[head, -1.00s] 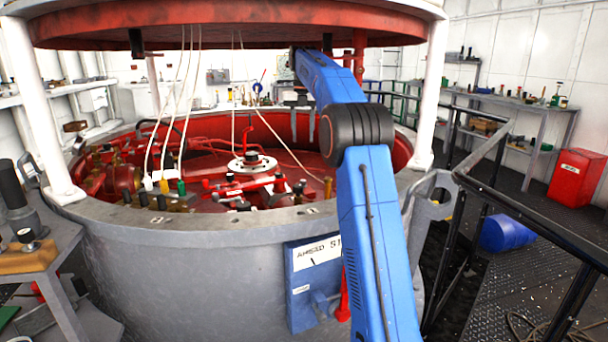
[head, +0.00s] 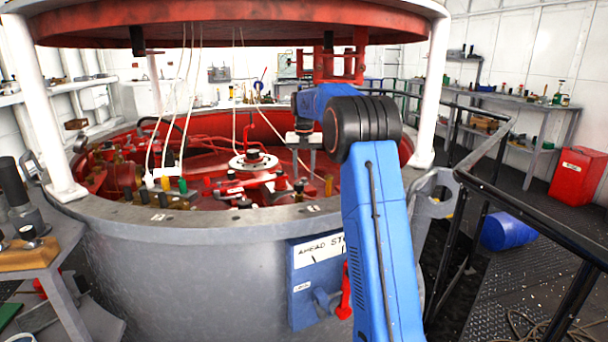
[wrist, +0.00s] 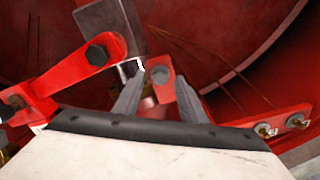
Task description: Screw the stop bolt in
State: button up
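My gripper (wrist: 158,92) is open in the wrist view, its two grey fingers standing apart. A red lug with a dark hex bolt head (wrist: 160,74) shows between and just beyond the fingertips. A small brass piece (wrist: 147,101) is partly visible between the fingers, and I cannot tell if it is touched. A red lever with a larger dark hex bolt head (wrist: 97,54) lies to the left. I cannot tell which of these is the stop bolt.
A red flange with brass-coloured fittings (wrist: 265,131) lies right of the fingers. A grey block (wrist: 105,22) stands beyond them. The drum holds red linkages, several coloured plugs and hanging cords. A red lid (head: 230,25) is overhead, with white posts (head: 433,90) at the sides.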

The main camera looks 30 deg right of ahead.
jog(key=shift+f, duration=0.4)
grip_shut()
jog(key=shift+m, duration=0.4)
